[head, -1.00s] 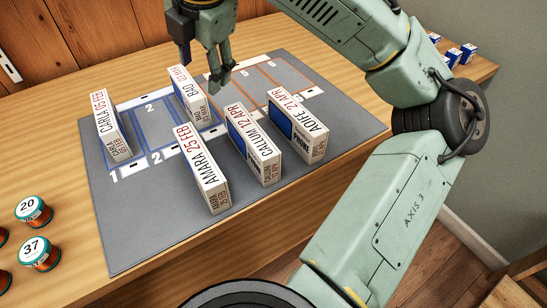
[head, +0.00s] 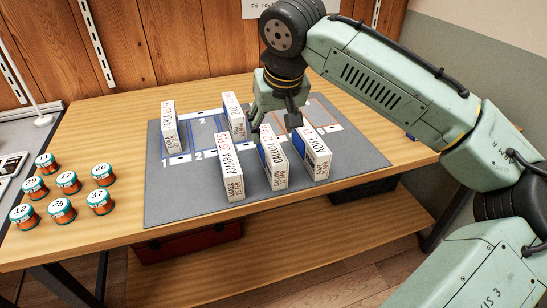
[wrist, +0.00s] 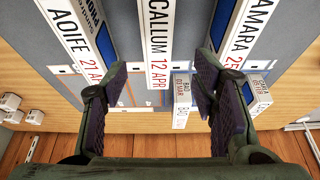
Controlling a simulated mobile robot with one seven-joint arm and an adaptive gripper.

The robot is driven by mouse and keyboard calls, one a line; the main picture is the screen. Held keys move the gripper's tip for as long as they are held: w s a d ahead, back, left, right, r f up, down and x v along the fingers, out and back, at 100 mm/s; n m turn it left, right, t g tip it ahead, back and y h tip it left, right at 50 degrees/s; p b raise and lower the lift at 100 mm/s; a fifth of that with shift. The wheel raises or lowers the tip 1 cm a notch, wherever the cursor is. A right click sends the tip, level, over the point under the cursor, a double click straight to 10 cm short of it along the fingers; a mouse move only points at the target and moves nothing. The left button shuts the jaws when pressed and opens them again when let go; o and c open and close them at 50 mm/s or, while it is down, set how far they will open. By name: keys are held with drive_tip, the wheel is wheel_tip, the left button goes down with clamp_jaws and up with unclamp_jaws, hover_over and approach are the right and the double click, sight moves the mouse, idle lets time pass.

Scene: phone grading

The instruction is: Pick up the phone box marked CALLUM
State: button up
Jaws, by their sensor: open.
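The white and blue box marked CALLUM (head: 272,158) stands on edge on the grey mat (head: 190,208), between the AMARA box (head: 232,165) and the AOIFE box (head: 317,155). My gripper (head: 276,112) is open and empty above the back ends of the CALLUM and AOIFE boxes. In the wrist view the CALLUM box (wrist: 159,40) lies ahead, its label end reading 12 APR, roughly in line with the gap between my two fingers (wrist: 164,85). The AOIFE box (wrist: 72,40) is to its left and the AMARA box (wrist: 243,38) to its right.
The BAO box (head: 232,115) and the CARLA box (head: 169,127) stand farther back on the mat. Several numbered round tins (head: 62,208) stand on the wooden table at left. The neighbouring boxes leave narrow gaps beside CALLUM.

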sight(271, 143)
drive_tip(key=p+x, duration=0.1)
drive_tip(key=x, duration=0.7)
drive_tip(key=shift+w+d+f, duration=0.15)
drive_tip(key=shift+f, duration=0.05)
drive_tip(key=shift+c, duration=0.5)
clamp_jaws()
